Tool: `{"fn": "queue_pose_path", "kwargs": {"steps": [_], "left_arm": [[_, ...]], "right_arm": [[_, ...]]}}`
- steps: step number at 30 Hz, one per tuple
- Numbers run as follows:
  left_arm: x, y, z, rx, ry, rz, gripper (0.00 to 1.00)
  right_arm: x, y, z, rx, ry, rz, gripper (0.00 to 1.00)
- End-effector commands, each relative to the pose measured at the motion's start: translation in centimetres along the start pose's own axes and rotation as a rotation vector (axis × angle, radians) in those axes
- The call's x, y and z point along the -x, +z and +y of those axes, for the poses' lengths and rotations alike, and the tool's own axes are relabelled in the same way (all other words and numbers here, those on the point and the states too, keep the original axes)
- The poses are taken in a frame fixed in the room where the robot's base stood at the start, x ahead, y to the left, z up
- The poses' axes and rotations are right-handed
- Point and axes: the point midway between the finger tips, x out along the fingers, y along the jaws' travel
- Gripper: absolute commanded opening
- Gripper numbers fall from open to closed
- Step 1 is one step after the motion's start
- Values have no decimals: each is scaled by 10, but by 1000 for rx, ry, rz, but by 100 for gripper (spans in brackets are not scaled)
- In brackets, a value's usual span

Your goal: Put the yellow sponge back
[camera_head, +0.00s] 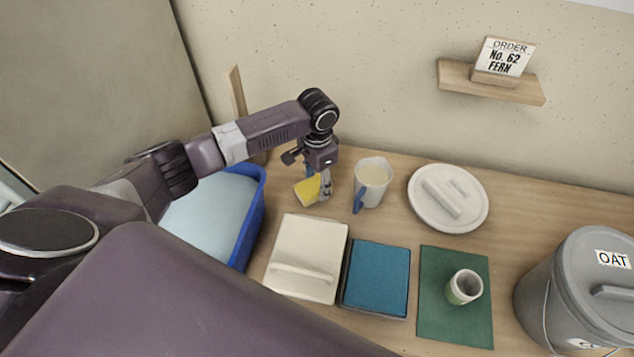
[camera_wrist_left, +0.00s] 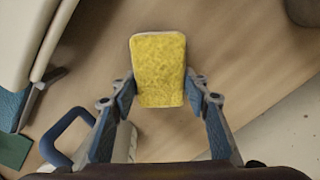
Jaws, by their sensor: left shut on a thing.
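The yellow sponge (camera_head: 307,191) is at the back of the wooden table, between the blue tub and the white jug. My left gripper (camera_head: 319,187) reaches down from above and is shut on it. In the left wrist view the sponge (camera_wrist_left: 158,68) sits between the two fingertips (camera_wrist_left: 158,92), its far end sticking out past them. I cannot tell whether the sponge touches the tabletop. My right gripper is in neither view.
The blue tub (camera_head: 250,226) of pale water stands left. A white jug (camera_head: 371,183) with a blue handle stands just right of the gripper. A round lid (camera_head: 460,211), a cream lidded box (camera_head: 307,245), a blue pad (camera_head: 378,278), a green mat (camera_head: 441,331) with a cup (camera_head: 464,287), and the OAT bucket (camera_head: 565,300) follow.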

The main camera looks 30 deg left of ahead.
Motion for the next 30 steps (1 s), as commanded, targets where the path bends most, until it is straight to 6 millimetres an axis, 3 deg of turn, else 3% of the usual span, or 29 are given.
{"fn": "queue_pose_path", "kwargs": {"steps": [1,2,6,17,20,30], "left_arm": [[-2,0,0,0,1,-1,26],[-2,0,0,1,1,0,44],[-2,0,0,0,0,0,59],[3,0,0,0,0,0,60],[15,-1,0,0,-1,2,60],[86,-1,0,0,0,3,60]], "right_arm": [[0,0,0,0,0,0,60],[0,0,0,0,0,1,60],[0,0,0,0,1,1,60],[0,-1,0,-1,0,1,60],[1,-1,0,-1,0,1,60],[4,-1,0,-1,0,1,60]]}}
